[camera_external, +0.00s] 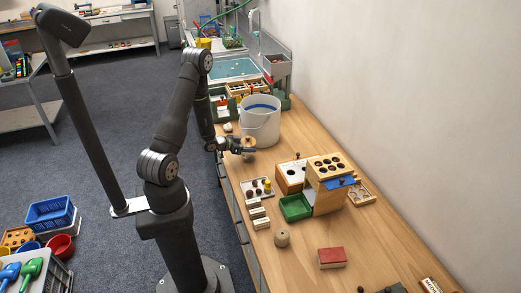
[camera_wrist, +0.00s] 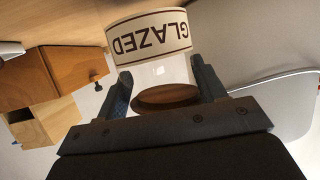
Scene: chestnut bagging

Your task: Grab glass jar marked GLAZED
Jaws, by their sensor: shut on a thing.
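The glass jar (camera_wrist: 158,73) carries a cream band reading GLAZED in dark letters, upside down in the wrist view. Its round brown wooden lid (camera_wrist: 168,98) is on the side nearer my wrist. My gripper (camera_wrist: 156,84) has one finger on each side of the jar and is shut on it. In the external view my gripper (camera_external: 240,146) is above the bench's left edge, just in front of the white bucket (camera_external: 259,122). The jar is small there and partly hidden by the fingers. Its contents cannot be made out.
Small labelled blocks (camera_external: 257,212) lie near the left edge. A twine spool (camera_external: 282,238) and red-topped box (camera_external: 332,257) are nearer. The wall bounds the right.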

